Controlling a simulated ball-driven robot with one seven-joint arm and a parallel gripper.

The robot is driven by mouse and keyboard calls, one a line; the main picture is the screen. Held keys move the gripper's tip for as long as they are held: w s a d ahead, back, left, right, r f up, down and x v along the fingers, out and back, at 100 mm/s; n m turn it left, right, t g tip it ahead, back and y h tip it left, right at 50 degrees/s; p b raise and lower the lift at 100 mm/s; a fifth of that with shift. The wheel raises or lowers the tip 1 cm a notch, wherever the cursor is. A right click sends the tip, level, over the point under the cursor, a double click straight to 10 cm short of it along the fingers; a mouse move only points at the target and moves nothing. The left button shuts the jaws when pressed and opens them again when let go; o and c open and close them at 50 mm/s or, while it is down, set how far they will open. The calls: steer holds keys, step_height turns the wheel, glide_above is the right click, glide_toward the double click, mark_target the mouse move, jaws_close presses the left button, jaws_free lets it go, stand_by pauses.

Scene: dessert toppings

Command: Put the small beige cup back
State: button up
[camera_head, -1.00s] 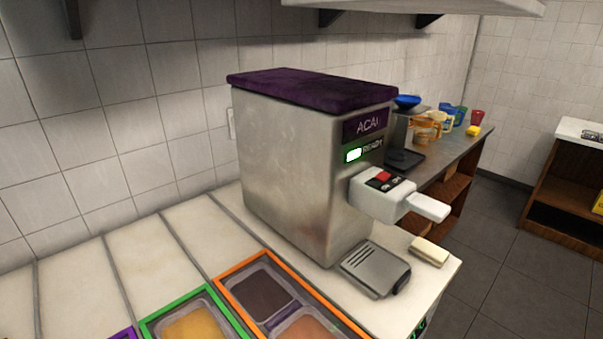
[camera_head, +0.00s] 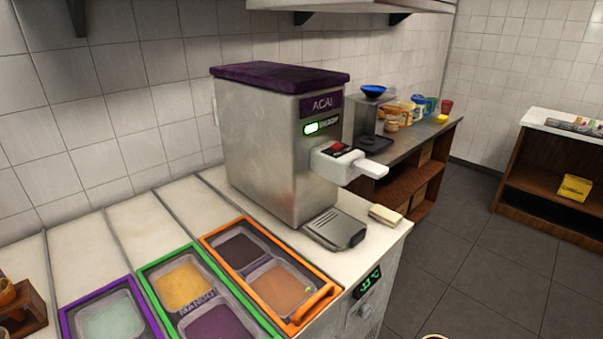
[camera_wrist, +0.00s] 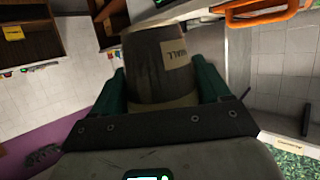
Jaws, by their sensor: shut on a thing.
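In the wrist view, my gripper (camera_wrist: 165,82) has its two green fingers on either side of a cup (camera_wrist: 150,58), shut on it. The cup looks dark brown in the shade, with a paler beige band at the end nearest the palm. A beige label reading "SMALL" shows upside down on its side. I cannot tell whether anything is in the cup. My gripper is not clearly in the head view; only a small curved rim shows at its bottom edge.
The acai machine (camera_head: 268,150) stands on the white counter (camera_head: 150,222). Orange-framed (camera_head: 222,238), green-framed (camera_head: 160,290) and purple-framed (camera_head: 72,322) topping tubs lie in front. A small wooden rack (camera_head: 28,310) is at left. Back shelves (camera_head: 440,160) hold cups. Dark floor (camera_head: 470,260) is clear at right.

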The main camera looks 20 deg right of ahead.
steer(key=w+a+f+n+y, duration=0.2)
steer(key=w+a+f, duration=0.3)
steer(key=a+f, duration=0.2)
steer(key=w+a+f+n+t+y, duration=0.1)
steer(key=w+a+f+n+y, duration=0.1)
steer(key=w+a+f, duration=0.4)
step_height(320, 180, down, 4)
steer(key=shift+w+a+r+n+y, duration=0.25)
steer(key=shift+a+n+y, duration=0.15)
steer(key=shift+a+y, duration=0.45)
steer(key=shift+a, duration=0.1)
